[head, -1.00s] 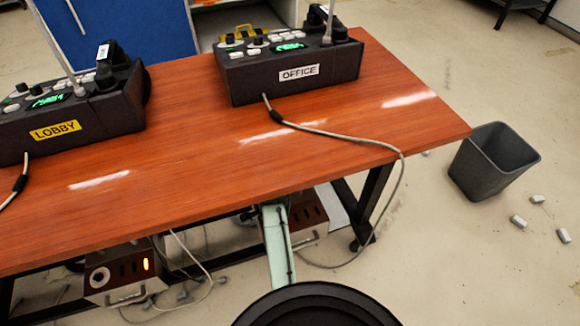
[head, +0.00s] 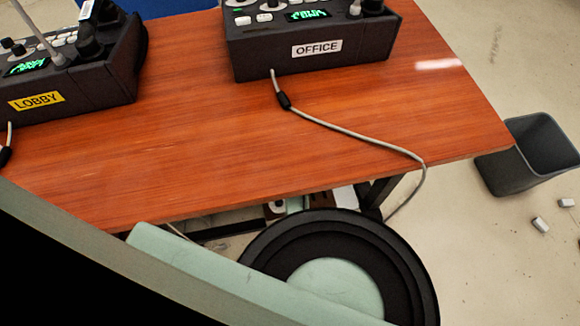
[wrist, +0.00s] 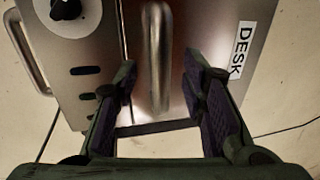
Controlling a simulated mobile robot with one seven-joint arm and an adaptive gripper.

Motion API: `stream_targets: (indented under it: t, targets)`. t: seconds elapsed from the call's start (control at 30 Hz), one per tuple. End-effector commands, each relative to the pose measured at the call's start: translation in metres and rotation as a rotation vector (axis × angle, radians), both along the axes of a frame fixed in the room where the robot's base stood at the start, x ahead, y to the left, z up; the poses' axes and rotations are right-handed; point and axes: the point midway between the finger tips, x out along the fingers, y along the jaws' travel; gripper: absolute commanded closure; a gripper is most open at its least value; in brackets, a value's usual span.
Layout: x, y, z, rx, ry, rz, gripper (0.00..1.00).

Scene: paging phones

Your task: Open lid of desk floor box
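The desk floor box (wrist: 90,60) fills much of the wrist view, a brushed-metal box with a dial and dark slots on its left part. A seam separates that part from the lid panel (wrist: 205,35), which bears a white DESK label (wrist: 240,50). A metal bar handle (wrist: 158,50) stands on the lid panel and looks closed down. My gripper (wrist: 159,80) is open, its two dark padded fingers on either side of the handle. I cannot tell whether they touch it.
A wooden table (head: 330,150) bears the LOBBY phone (head: 90,75) and the OFFICE phone (head: 310,45), whose cable (head: 350,132) hangs over the edge. A grey bin (head: 525,160) and small grey pieces (head: 540,224) lie on the floor at right, with free floor around.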

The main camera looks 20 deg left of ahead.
Motion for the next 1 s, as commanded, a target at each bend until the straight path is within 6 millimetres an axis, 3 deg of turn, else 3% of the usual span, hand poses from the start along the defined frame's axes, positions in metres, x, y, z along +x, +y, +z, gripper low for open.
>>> stream_targets:
  t: [0.2,0.47,1.0]
  targets:
    - [0.003,0.003,-0.019,0.000,0.000,0.001,0.62]
    - [0.004,0.003,-0.021,0.001,-0.001,0.000,0.62]
    - [0.004,0.002,-0.021,0.000,0.000,0.000,0.97]
